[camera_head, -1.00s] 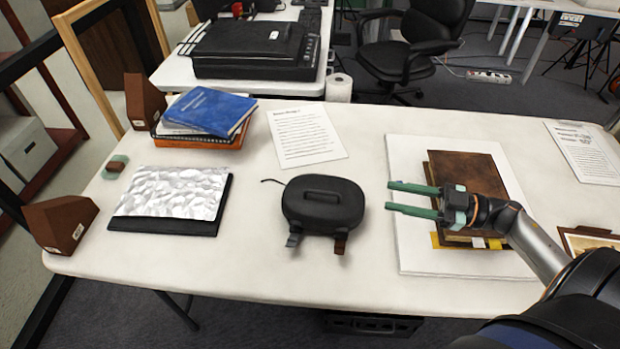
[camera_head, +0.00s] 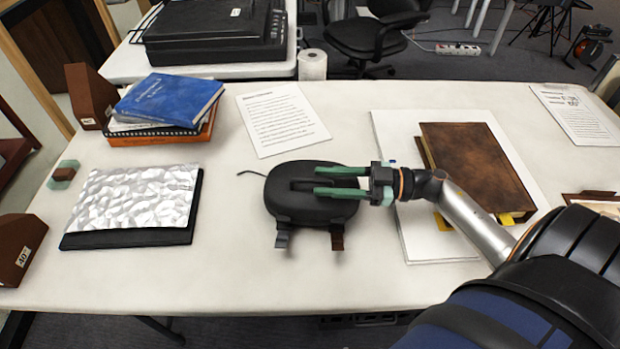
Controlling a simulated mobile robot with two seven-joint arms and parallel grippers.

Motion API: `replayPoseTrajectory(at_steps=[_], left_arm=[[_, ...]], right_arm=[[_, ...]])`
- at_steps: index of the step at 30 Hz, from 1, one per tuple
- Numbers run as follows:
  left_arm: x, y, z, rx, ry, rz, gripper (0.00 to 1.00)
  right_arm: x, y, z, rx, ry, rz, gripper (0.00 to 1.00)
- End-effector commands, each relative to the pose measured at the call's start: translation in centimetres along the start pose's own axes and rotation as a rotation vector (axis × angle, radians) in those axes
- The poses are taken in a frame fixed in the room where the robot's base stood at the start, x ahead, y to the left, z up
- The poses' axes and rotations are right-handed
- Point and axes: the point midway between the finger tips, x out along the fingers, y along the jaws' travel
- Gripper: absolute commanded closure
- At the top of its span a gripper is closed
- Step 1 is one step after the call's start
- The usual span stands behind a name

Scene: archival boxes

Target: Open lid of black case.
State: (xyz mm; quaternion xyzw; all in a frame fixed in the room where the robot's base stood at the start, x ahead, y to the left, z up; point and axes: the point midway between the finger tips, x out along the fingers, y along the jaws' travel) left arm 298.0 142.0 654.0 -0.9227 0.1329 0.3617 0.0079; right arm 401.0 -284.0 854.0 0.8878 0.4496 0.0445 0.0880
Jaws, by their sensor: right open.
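The black case (camera_head: 288,206) lies on the white table, a rounded case with a raised handle-like ridge on top. Two straps or latches hang from its front edge, and a thin cord sticks out at its left. Its lid looks shut. My right gripper (camera_head: 317,181) comes in from the right, over the right half of the case. Its two green fingers are apart and point left toward the ridge; whether they touch it I cannot tell. The right end of the case is partly hidden by the gripper. My left gripper is not in view.
A brown book (camera_head: 470,165) on a white board (camera_head: 437,245) lies under and beside my right arm. A printed sheet (camera_head: 280,117) lies behind the case. A crinkled silver sheet on a black folder (camera_head: 125,238) lies left. The table in front of the case is clear.

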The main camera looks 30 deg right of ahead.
Motion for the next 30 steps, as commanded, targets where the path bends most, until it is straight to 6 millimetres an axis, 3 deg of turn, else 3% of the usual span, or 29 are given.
replayPoseTrajectory(at_steps=[7,18,30], left_arm=[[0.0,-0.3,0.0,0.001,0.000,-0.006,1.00],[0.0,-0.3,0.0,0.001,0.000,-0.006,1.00],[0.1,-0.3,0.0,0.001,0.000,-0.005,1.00]], right_arm=[[3.2,0.0,0.0,0.001,0.002,0.001,0.58],[3.8,0.0,0.0,0.001,0.000,0.000,0.58],[3.8,0.0,0.0,0.001,0.000,0.000,1.00]])
